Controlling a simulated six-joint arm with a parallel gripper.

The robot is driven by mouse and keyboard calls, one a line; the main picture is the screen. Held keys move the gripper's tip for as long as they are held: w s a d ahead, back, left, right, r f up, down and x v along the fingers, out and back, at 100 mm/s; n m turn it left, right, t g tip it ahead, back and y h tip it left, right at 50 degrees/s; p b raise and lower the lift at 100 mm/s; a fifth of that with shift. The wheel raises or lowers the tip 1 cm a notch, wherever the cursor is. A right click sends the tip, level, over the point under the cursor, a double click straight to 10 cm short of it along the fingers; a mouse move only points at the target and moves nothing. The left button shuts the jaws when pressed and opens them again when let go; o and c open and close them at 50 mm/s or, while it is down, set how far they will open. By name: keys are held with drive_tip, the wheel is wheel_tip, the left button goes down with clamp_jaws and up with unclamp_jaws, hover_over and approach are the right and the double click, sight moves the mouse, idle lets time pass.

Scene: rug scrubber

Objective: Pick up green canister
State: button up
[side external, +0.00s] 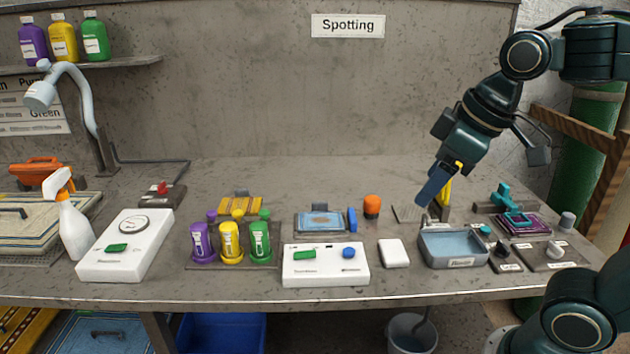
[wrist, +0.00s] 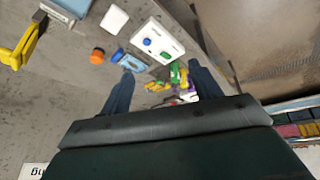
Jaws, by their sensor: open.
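The green canister (side external: 260,240) stands upright at the right end of a row with a purple canister (side external: 201,242) and a yellow canister (side external: 230,240), near the table's front middle. My gripper (side external: 428,198) is well to the right of it, in the air above and behind the blue-grey tray. In the wrist view my gripper (wrist: 161,70) has its fingers spread apart with nothing held between them. The green canister (wrist: 183,75) shows small and far off there, partly hidden near the right finger.
A white control box (side external: 325,265) with green and blue buttons, a white block (side external: 394,253) and an orange-topped knob (side external: 372,206) lie between. The tray (side external: 453,262) is below my gripper. A yellow upright piece (side external: 443,190) is close beside it. Three bottles stand on the shelf (side external: 130,62).

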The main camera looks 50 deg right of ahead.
drive_tip(key=w+a+r+n+g, duration=0.15)
drive_tip(key=w+n, duration=0.25)
drive_tip(key=w, duration=0.6)
drive_tip(key=n+g, duration=0.3)
drive_tip(key=n, duration=1)
hover_over(257, 226)
wheel_tip(257, 226, down, 13)
drive_tip(key=shift+r, duration=0.15)
drive_tip(key=shift+m, duration=0.3)
wheel_tip(257, 226, down, 8)
drive_tip(key=shift+f, duration=0.25)
drive_tip(key=shift+f, duration=0.1)
